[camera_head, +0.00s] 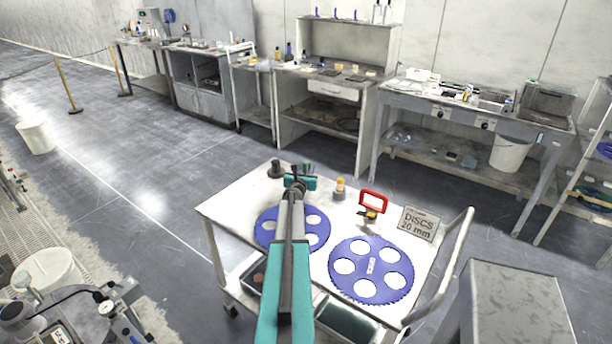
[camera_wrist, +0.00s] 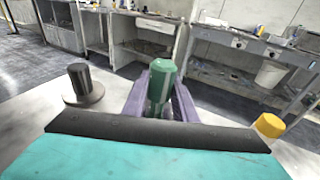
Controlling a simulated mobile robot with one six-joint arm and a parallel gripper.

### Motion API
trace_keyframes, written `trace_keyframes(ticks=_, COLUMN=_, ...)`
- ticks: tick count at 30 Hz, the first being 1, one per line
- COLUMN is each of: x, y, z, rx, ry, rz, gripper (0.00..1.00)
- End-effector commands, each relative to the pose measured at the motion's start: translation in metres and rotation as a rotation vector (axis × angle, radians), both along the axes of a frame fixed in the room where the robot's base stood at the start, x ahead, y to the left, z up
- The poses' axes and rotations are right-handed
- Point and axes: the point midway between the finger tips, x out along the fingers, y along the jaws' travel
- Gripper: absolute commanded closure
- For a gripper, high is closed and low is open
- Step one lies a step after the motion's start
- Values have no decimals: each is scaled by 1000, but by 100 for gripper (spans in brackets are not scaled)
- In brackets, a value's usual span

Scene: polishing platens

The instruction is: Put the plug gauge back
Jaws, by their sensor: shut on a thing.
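My gripper (camera_head: 302,180) is over the far left part of the white cart top. In the wrist view its two purple fingers (camera_wrist: 161,103) are shut on an upright green cylinder, which I take to be the plug gauge (camera_wrist: 161,72). Its lower end is hidden behind my gripper, so I cannot tell whether it touches anything below. Its green top also shows in the head view (camera_head: 307,167). A dark post on a round base (camera_head: 275,170) stands left of my gripper, apart from it; it also shows in the wrist view (camera_wrist: 81,85).
My arm crosses the left disc. Benches stand behind, across open floor.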

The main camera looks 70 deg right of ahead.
Motion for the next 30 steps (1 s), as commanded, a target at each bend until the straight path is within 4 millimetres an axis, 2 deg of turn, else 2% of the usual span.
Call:
trace_keyframes(ticks=10, x=0, y=-1, z=2, rx=-2, ry=1, rz=-1, gripper=100)
trace_keyframes(ticks=16, x=7, y=-10, z=1, rx=-2, ry=0, rz=-1, gripper=100)
trace_keyframes(ticks=24, x=5, y=-8, z=-26, rx=-2, ry=2, rz=-2, gripper=100)
trace_keyframes(ticks=30, x=5, y=-7, z=-34, rx=-2, ry=0, rz=-2, gripper=100)
